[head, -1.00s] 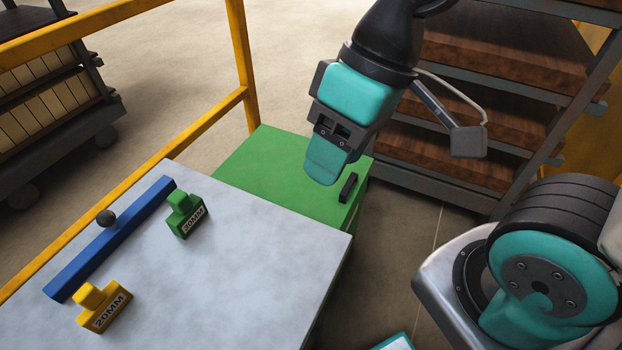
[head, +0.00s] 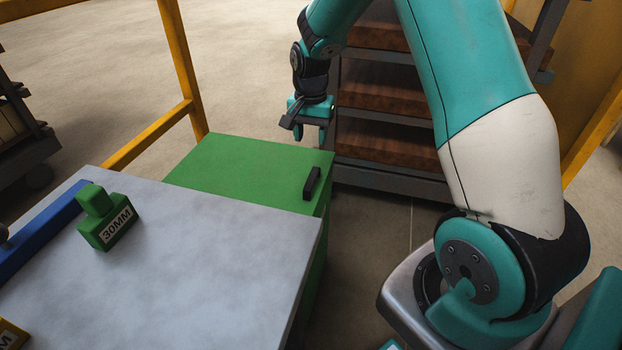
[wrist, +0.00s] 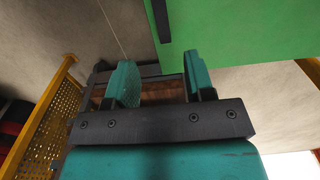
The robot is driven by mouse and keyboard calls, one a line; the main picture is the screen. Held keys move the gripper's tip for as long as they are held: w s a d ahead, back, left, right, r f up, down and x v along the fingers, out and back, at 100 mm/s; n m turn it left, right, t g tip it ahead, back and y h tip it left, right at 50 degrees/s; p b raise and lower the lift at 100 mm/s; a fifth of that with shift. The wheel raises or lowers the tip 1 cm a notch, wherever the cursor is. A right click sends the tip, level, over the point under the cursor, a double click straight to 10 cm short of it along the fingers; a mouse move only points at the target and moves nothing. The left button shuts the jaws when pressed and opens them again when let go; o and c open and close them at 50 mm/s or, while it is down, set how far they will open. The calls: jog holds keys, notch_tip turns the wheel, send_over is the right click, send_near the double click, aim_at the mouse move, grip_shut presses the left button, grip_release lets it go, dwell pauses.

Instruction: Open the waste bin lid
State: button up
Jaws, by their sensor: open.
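The waste bin is a green box with a flat green lid (head: 235,172), beyond the grey table in the head view. The lid lies shut. A short black handle (head: 312,183) sits near its right edge. My gripper (head: 310,132) is open and empty, fingers down, near the lid's far right corner and apart from the handle. In the wrist view my gripper (wrist: 163,82) shows two teal fingers apart with nothing between them. The green lid (wrist: 235,35) fills the upper right there, and the dark handle (wrist: 161,20) shows at the top, beyond the fingers.
A grey table (head: 215,240) stands in front of the bin, with a green 30MM block (head: 106,220) and a blue bar (head: 45,232). A yellow rail (head: 180,70) runs behind. A rack with brown shelves (head: 385,100) stands close behind the bin and gripper.

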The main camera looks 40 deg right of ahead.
aim_at(311, 181)
notch_tip(311, 181, down, 13)
jog(key=shift+f+b, duration=0.1)
jog(key=shift+b, duration=0.6)
grip_shut()
